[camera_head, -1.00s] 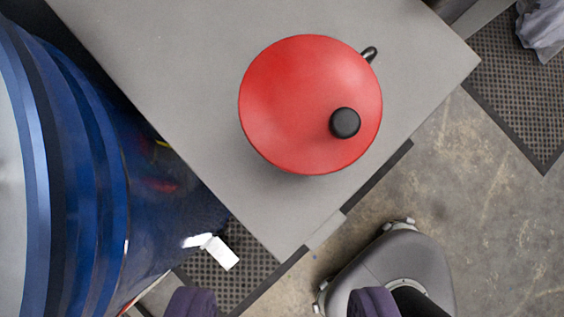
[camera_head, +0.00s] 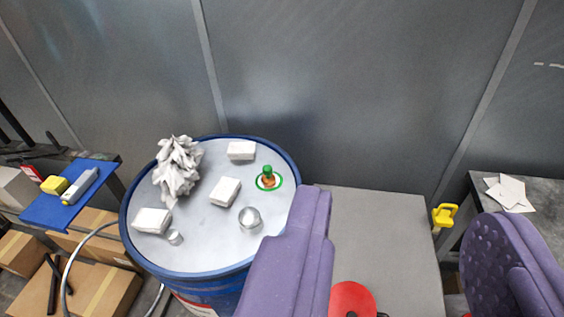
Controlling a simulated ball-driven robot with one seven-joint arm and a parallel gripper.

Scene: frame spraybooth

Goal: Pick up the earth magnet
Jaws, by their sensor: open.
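My gripper (camera_head: 402,215) is open, its two purple padded fingers wide apart at the lower right, with nothing between them. Nothing in view is clearly the earth magnet. A blue drum (camera_head: 140,246) with a pale grey top stands left of my gripper. A shiny silver round object (camera_head: 250,218) and a smaller silver one (camera_head: 175,237) also lie there. My left finger hides part of the drum's right side.
The drum also bears several white blocks (camera_head: 225,191) and a crumpled white piece (camera_head: 178,170). A grey table (camera_head: 384,235) bears a red round thing (camera_head: 351,300), partly hidden by my finger. A yellow padlock-shaped thing (camera_head: 444,215) is near the right table (camera_head: 480,190). Grey wall panels close the back.

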